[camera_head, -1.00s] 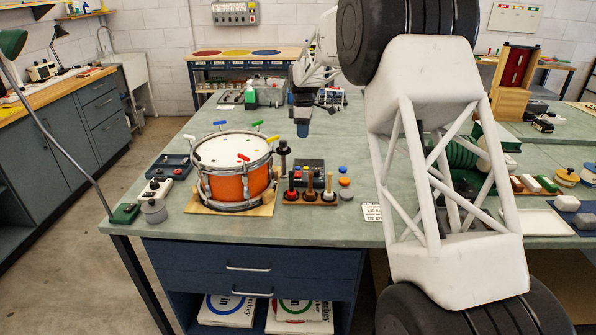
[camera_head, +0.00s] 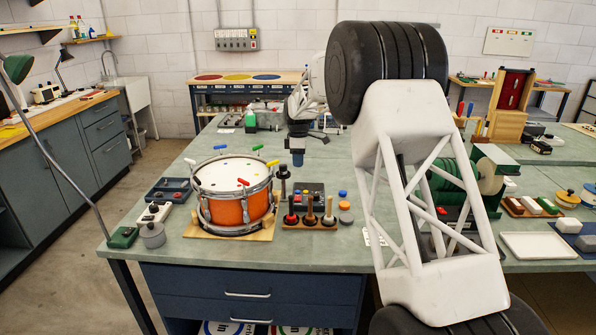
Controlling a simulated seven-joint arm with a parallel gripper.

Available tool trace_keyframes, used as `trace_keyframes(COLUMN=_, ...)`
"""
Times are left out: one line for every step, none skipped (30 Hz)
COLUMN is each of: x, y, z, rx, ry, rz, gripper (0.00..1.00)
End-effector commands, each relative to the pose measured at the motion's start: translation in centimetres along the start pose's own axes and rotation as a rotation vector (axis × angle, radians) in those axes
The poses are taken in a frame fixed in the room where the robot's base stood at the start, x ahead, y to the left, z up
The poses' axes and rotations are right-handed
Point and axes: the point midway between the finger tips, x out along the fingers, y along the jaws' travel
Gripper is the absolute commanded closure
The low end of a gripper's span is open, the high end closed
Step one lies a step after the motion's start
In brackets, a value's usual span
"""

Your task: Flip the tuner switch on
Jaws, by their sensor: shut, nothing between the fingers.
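My gripper (camera_head: 297,159) is small and dark at the end of my arm, above the bench behind the drum. It points down and looks shut and empty, apart from everything on the bench. I cannot make out which device is the tuner or see its switch position. A dark box with coloured buttons (camera_head: 312,189) sits right of the drum.
The orange drum (camera_head: 229,213) with coloured keys on its head stands on a wooden board. A wooden rack of knobbed pegs (camera_head: 309,222) and a dark upright post (camera_head: 283,188) stand to its right. A blue tray (camera_head: 168,190) lies left. My arm hides part of the right side.

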Motion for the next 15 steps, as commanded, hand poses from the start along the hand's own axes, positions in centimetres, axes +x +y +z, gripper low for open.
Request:
trace_keyframes(x=0.4, y=0.0, z=0.0, rx=0.000, ry=0.000, rz=-0.001, gripper=1.00)
trace_keyframes(x=0.7, y=0.0, z=0.0, rx=0.000, ry=0.000, rz=-0.001, gripper=1.00)
trace_keyframes(x=1.1, y=0.0, z=0.0, rx=0.000, ry=0.000, rz=-0.001, gripper=1.00)
trace_keyframes(x=1.4, y=0.0, z=0.0, rx=0.000, ry=0.000, rz=-0.001, gripper=1.00)
trace_keyframes(x=1.7, y=0.0, z=0.0, rx=0.000, ry=0.000, rz=-0.002, gripper=1.00)
trace_keyframes(x=2.2, y=-0.1, z=0.0, rx=0.000, ry=-0.001, rz=-0.002, gripper=1.00)
trace_keyframes(x=2.6, y=-0.1, z=0.0, rx=0.000, ry=-0.001, rz=-0.002, gripper=1.00)
trace_keyframes(x=3.0, y=0.0, z=0.0, rx=0.000, ry=0.000, rz=-0.002, gripper=1.00)
trace_keyframes(x=3.6, y=0.0, z=0.0, rx=0.000, ry=0.000, rz=-0.001, gripper=1.00)
trace_keyframes(x=4.0, y=0.0, z=0.0, rx=0.000, ry=0.000, rz=-0.001, gripper=1.00)
trace_keyframes(x=4.5, y=-0.1, z=0.0, rx=0.000, ry=0.000, rz=-0.002, gripper=1.00)
trace_keyframes(x=5.2, y=-0.1, z=0.0, rx=0.000, ry=-0.001, rz=-0.002, gripper=1.00)
trace_keyframes(x=5.6, y=0.0, z=0.0, rx=0.000, ry=-0.001, rz=-0.002, gripper=1.00)
trace_keyframes(x=6.1, y=0.0, z=0.0, rx=0.000, ry=-0.001, rz=-0.002, gripper=1.00)
trace_keyframes(x=6.8, y=-0.1, z=0.0, rx=0.000, ry=-0.001, rz=-0.003, gripper=1.00)
